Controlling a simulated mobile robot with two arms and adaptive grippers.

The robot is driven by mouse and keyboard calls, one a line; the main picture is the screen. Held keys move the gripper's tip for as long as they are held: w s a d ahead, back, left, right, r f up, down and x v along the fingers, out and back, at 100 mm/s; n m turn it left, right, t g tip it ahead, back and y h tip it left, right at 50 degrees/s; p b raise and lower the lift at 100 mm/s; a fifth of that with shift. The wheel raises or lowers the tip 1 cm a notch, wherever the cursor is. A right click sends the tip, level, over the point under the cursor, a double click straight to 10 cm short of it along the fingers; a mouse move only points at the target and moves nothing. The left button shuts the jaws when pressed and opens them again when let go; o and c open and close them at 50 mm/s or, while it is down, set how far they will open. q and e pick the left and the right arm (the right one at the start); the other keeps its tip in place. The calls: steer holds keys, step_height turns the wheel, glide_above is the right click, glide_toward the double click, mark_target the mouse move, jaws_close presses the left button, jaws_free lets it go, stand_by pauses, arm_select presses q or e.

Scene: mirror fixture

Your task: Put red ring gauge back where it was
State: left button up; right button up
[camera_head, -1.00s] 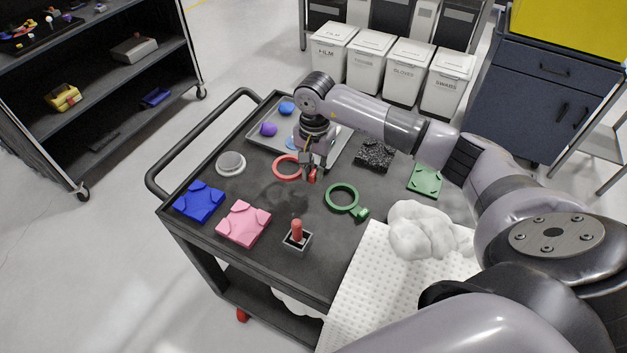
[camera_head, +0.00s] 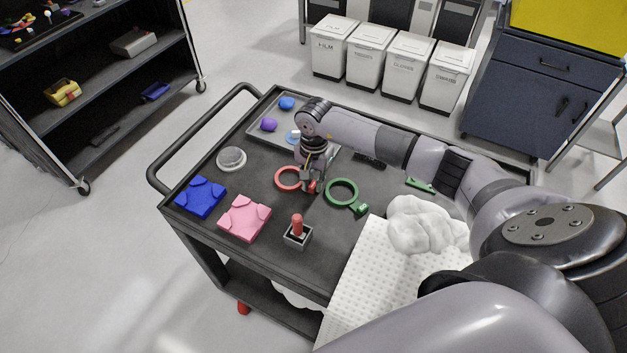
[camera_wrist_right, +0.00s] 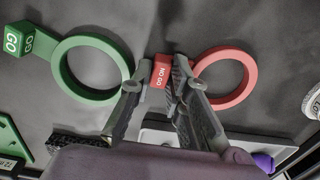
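The red ring gauge (camera_head: 287,180) is level or nearly so, at or just above the black cart top, left of the green ring gauge (camera_head: 342,192). My right gripper (camera_head: 313,186) points down at its handle end. Whether the red gauge touches the cart is unclear. My left gripper is out of view.
A grey tray (camera_head: 262,139) with blue and purple lumps lies behind. A blue fixture (camera_head: 200,197), a pink fixture (camera_head: 244,218), a round pale disc (camera_head: 231,159) and a red-handled plug gauge (camera_head: 297,229) stand nearby. White cloth (camera_head: 420,226) lies right.

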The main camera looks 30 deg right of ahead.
steer(key=shift+o, duration=0.4)
steer(key=shift+r, duration=0.55)
step_height(320, 180, up, 11)
steer(key=b, duration=0.3)
steer(key=shift+r+b, duration=0.15)
steer(key=shift+b, duration=0.15)
steer(key=shift+s, duration=0.1)
